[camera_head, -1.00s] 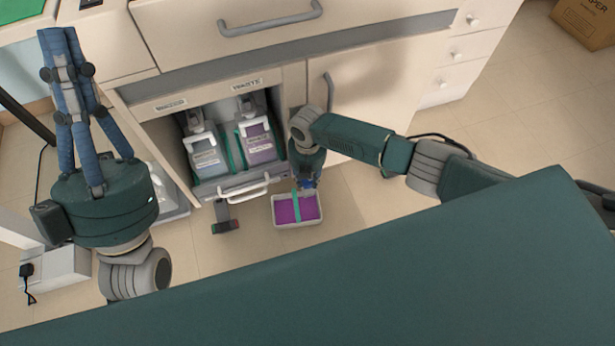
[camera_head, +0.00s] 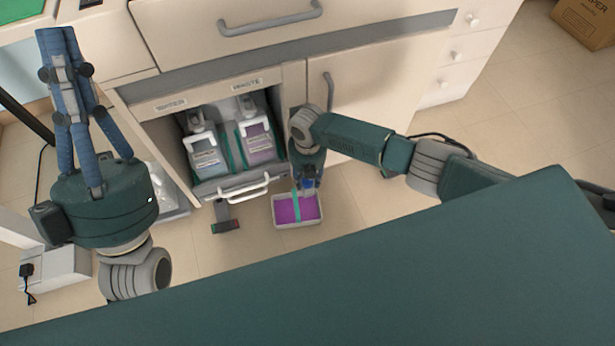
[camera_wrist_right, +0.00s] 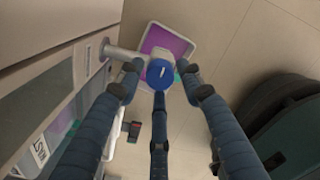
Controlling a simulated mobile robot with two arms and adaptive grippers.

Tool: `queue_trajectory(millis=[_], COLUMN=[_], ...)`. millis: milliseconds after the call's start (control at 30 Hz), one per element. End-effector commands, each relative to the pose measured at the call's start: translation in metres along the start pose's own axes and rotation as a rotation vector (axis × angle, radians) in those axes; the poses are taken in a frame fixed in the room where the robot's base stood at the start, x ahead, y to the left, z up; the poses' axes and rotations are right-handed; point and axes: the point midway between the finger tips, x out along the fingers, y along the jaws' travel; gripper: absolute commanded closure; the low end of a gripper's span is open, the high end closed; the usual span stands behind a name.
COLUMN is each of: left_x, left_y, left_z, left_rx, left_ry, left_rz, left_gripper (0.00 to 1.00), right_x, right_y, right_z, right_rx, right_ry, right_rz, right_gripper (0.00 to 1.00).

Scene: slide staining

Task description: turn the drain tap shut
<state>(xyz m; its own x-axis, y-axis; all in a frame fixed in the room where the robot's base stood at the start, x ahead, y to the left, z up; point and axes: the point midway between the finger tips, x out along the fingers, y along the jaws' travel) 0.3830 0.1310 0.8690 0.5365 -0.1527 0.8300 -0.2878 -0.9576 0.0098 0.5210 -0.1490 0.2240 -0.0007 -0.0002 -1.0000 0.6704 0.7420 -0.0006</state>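The drain tap has a round blue knob (camera_wrist_right: 160,73) with a white mark on top. It sits at the end of a grey pipe (camera_wrist_right: 122,53) that comes out of the cabinet, above a tray of purple liquid. In the head view the knob (camera_head: 309,183) shows just below my right gripper. My right gripper (camera_wrist_right: 161,76) has its dark blue fingers spread around the knob, with small gaps at the two side fingers. Whether the third finger touches the knob is unclear. My left gripper (camera_head: 54,34) points up at the far left, away from the tap, with its fingers close together and nothing seen in it.
The tray (camera_head: 298,225) stands on the floor with a teal strip across it. The open cabinet holds a water container (camera_head: 206,158) and a waste container (camera_head: 262,150). A white handle (camera_head: 246,190) sticks out in front. A small dark red-ended object (camera_head: 226,226) lies left of the tray.

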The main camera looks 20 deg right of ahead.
Motion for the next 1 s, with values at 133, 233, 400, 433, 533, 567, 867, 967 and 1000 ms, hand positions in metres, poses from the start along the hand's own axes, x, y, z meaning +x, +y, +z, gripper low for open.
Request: queue_trajectory(millis=[133, 233, 400, 433, 533, 567, 867, 967, 1000], left_x=[0.0, 0.0, 0.001, 0.001, 0.0, 0.0, 0.0, 0.0, 0.0], left_y=[0.0, 0.0, 0.0, 0.0, 0.0, 0.0, 0.0, 0.0, 0.0], left_z=[0.0, 0.0, 0.001, 0.001, 0.0, 0.0, 0.0, 0.0, 0.0], left_rx=[0.0, 0.0, 0.001, 0.001, 0.001, 0.001, 0.0, 0.001, 0.0], left_ry=[0.0, 0.0, 0.002, 0.001, 0.001, 0.001, 0.0, 0.0, 0.0], left_rz=[0.0, 0.0, 0.0, 0.0, 0.0, 0.0, 0.0, 0.0, 0.0], left_gripper=[1.0, 1.0, 1.0, 1.0, 1.0, 1.0, 1.0, 1.0, 1.0], right_x=[0.0, 0.0, -0.006, -0.009, -0.025, -0.031, -0.093, -0.107, -0.111], right_y=[0.0, 0.0, 0.001, 0.001, 0.001, 0.001, 0.001, 0.001, 0.0], right_z=[0.0, 0.0, 0.001, 0.001, 0.001, 0.001, 0.001, 0.001, 0.001], right_rx=[0.0, 0.001, 0.0, 0.0, 0.0, -0.001, -0.001, 0.001, 0.001], right_ry=[0.0, 0.0, -0.001, -0.001, -0.001, -0.002, -0.002, -0.001, -0.001], right_rz=[0.0, 0.0, 0.002, 0.002, 0.004, 0.004, 0.003, 0.002, 0.001], right_gripper=[0.52, 0.52, 0.52, 0.52, 0.52, 0.52, 0.52, 0.52, 0.52])
